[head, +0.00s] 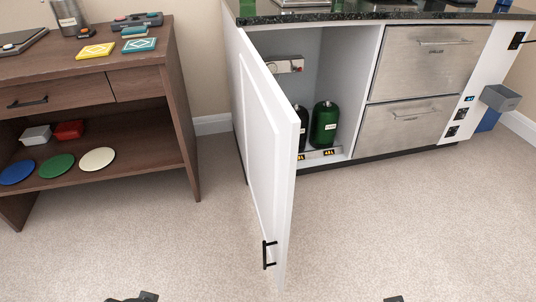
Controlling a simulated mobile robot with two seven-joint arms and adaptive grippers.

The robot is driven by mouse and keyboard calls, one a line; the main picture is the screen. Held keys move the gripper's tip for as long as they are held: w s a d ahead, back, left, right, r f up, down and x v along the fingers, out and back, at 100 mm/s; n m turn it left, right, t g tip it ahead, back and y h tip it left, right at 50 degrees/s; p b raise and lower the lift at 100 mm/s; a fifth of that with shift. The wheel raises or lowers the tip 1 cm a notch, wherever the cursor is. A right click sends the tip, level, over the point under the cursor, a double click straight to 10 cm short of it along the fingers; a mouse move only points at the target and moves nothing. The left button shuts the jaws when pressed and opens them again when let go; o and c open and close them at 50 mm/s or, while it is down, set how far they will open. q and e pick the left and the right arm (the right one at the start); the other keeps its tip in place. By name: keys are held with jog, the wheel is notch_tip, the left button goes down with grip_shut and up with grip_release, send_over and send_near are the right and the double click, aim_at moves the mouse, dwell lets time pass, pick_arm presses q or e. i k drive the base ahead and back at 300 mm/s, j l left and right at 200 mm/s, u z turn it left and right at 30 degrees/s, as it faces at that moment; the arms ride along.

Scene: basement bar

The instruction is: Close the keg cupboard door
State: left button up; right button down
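The keg cupboard door (265,155) is white and stands wide open, swung out toward me from its hinge side on the left of the cupboard. Its black bar handle (269,255) is low on the door near its free edge. Inside the open cupboard (344,70) stand a green keg (324,124) and a dark keg (301,125), the latter partly hidden by the door. Dark parts of my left gripper (134,298) and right gripper (396,299) just show at the bottom edge, both apart from the door. Their fingers are mostly cut off.
A brown wooden table (186,110) with a lower shelf stands at left, holding card packs above and coloured discs below. Steel drawers (425,62) adjoin the cupboard. A grey bin (501,98) hangs at far right. The carpet (400,220) right of the door is clear.

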aim_at(271, 126)
jog(key=k+j, duration=0.1)
jog(key=j, duration=0.45)
jog(key=k+j+u, duration=0.15)
jog(key=j, duration=0.25)
jog(key=k+j+u, duration=0.1)
jog(key=k+j, duration=0.25)
jog(key=i+u, duration=0.1)
jog(key=i, duration=0.1)
